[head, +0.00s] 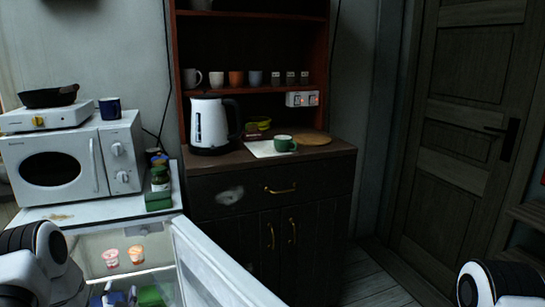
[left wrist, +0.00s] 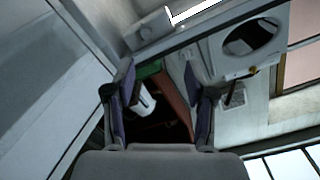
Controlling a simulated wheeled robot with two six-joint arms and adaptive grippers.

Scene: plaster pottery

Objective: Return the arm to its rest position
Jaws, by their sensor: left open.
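My left gripper (left wrist: 163,90) shows in the left wrist view with its two dark fingers spread apart and nothing between them. Behind the fingers, the tilted wrist view shows the white microwave and the dark cabinet. In the head view my left arm (head: 45,262) is folded at the lower left, in front of the open fridge; its fingers cannot be made out there. Part of my right arm (head: 500,285) shows at the lower right edge; its gripper is out of the picture.
The fridge door (head: 215,270) stands open, with several items inside. The microwave (head: 72,160) is on the fridge. A kettle (head: 210,125) and a green cup (head: 284,143) stand on the dark cabinet (head: 270,190). The floor (head: 375,275) before the door is clear.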

